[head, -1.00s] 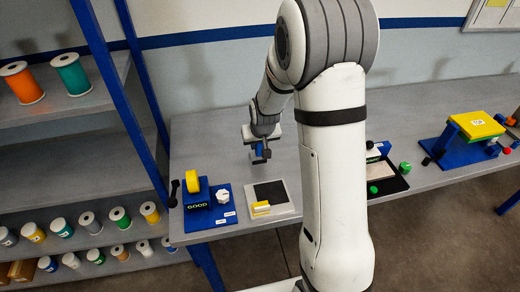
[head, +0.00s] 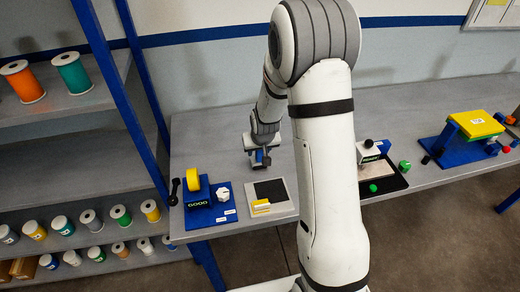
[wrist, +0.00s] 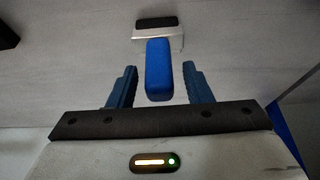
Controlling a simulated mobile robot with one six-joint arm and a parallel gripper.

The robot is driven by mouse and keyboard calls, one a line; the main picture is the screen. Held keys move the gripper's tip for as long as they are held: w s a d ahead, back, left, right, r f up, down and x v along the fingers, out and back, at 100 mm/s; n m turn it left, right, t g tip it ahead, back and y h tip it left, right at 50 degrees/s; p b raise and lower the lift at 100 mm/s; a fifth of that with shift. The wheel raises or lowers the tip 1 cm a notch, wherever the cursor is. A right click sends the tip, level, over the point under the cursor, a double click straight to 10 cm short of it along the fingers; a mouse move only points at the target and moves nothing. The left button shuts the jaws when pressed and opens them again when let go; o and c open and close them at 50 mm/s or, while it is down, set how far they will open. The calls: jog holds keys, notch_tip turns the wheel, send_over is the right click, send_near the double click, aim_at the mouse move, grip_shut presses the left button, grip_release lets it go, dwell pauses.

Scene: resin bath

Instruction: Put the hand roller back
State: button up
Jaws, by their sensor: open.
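The hand roller, as I take it, shows in the wrist view as a rounded blue handle (wrist: 158,75) with a pale head bearing a dark strip (wrist: 157,24) beyond it. My gripper (wrist: 160,67) is open, one blue finger on each side of the handle, with a visible gap on both sides. In the head view my gripper (head: 259,160) is low over the table, behind the pale tray with a dark pad. The roller is hard to tell from my fingers there. Whether it touches the tabletop is unclear.
A pale tray (head: 285,205) with a dark pad and yellow block lies in front. Left of it is a blue GOOD stand (head: 199,218) with a yellow ring. Right are a READY station (head: 371,157) and a yellow-topped blue fixture (head: 475,124). A spool rack (head: 110,128) stands left.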

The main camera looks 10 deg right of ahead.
jog(key=shift+r, duration=0.1)
jog(key=shift+s+r, duration=0.1)
jog(key=shift+r, duration=0.35)
jog(key=b+v, duration=0.2)
jog(key=v, duration=1)
jog(key=s+r, duration=0.4)
jog(key=s, duration=0.8)
jog(key=s+r+g, duration=0.1)
jog(key=s+r, duration=0.4)
jog(key=s, duration=0.6)
jog(key=shift+s, duration=0.35)
jog(key=shift+d, duration=0.1)
